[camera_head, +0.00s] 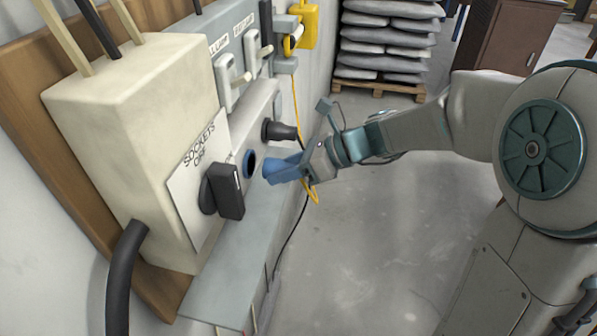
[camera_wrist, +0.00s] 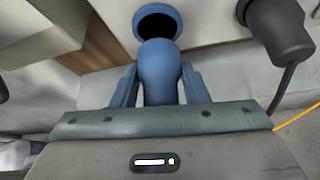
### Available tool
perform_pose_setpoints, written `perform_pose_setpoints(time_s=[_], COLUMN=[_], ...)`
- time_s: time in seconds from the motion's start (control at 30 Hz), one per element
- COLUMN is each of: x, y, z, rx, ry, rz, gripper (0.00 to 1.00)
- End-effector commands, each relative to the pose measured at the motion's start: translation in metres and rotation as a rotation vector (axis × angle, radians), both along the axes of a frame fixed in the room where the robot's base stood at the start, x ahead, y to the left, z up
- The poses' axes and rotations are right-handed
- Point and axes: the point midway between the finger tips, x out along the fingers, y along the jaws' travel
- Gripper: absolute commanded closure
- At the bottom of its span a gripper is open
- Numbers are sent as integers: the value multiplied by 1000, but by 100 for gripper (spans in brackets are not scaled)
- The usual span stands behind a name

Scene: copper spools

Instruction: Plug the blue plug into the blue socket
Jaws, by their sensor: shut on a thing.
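The blue socket (camera_head: 249,164) is a round blue-rimmed opening in the grey panel on the wall. The blue plug (camera_head: 270,167) is held in my gripper (camera_head: 285,168), just right of the socket in the head view. In the wrist view the blue plug (camera_wrist: 159,66) sits between the two blue fingers of my gripper (camera_wrist: 160,85), which are shut on it. The blue socket (camera_wrist: 157,22) shows as a dark hole with a blue rim straight ahead of the plug's rounded end. The plug overlaps the rim's lower edge in that view; I cannot tell if they touch.
A black plug (camera_head: 279,131) sits in the panel beside the socket and also shows in the wrist view (camera_wrist: 278,28). A cream box (camera_head: 150,130) with a black switch handle (camera_head: 228,190) stands left. A grey ledge (camera_head: 235,262) runs below. The floor (camera_head: 370,240) is open.

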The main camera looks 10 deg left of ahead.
Motion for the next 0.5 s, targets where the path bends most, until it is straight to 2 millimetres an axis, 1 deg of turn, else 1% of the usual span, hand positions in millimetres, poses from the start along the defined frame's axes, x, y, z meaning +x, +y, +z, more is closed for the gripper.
perform_pose_setpoints(time_s=[0.2,0.5], x=[1,2], y=[14,18], z=[0,0], rx=[1,1], ry=[0,0], rz=[0,-2], gripper=[79,79])
